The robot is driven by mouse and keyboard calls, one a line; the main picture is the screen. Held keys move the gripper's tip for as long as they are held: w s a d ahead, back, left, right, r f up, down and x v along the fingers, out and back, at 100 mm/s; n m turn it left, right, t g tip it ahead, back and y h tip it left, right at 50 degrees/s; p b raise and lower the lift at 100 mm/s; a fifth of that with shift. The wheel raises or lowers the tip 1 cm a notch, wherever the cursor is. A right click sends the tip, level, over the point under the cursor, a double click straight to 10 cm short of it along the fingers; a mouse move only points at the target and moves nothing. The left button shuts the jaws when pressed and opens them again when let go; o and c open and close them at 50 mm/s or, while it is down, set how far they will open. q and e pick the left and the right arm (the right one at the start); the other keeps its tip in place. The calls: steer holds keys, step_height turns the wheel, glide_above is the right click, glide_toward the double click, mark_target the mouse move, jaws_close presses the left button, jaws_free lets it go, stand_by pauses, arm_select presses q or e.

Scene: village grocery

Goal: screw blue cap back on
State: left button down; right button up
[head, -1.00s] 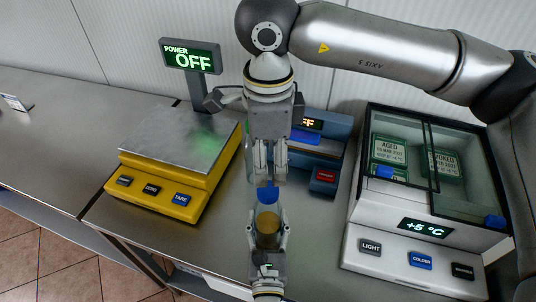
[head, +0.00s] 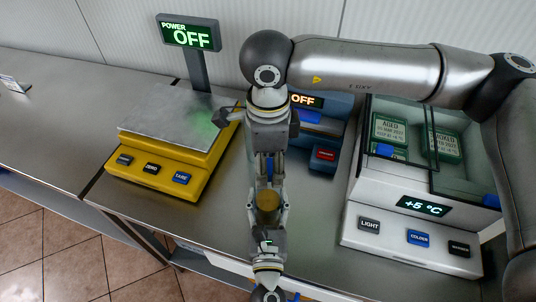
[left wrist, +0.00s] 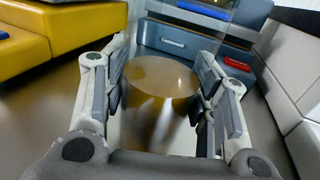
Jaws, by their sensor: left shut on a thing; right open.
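My left gripper (head: 267,212) comes in from the bottom of the head view. It is shut on a clear bottle with brownish-yellow contents (head: 267,199), which also fills the middle of the left wrist view (left wrist: 162,90). My right gripper (head: 269,178) points down from above, directly over the bottle, with its fingers open around the bottle's upper part. The blue cap is not clearly visible; only a faint bluish patch shows between the right fingers. The bottle's neck is hidden there, so I cannot tell how the cap sits.
A yellow scale (head: 161,180) stands on the left of the steel counter (head: 215,225). A blue device with a red button (head: 325,154) is behind the grippers. A white cooled display case (head: 395,222) stands at the right. The counter's front edge is close.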

steer(key=shift+c, duration=0.4)
steer(key=c, duration=1)
steer(key=o, duration=1.2)
step_height(320, 180, up, 12)
steer(key=shift+r, duration=0.1)
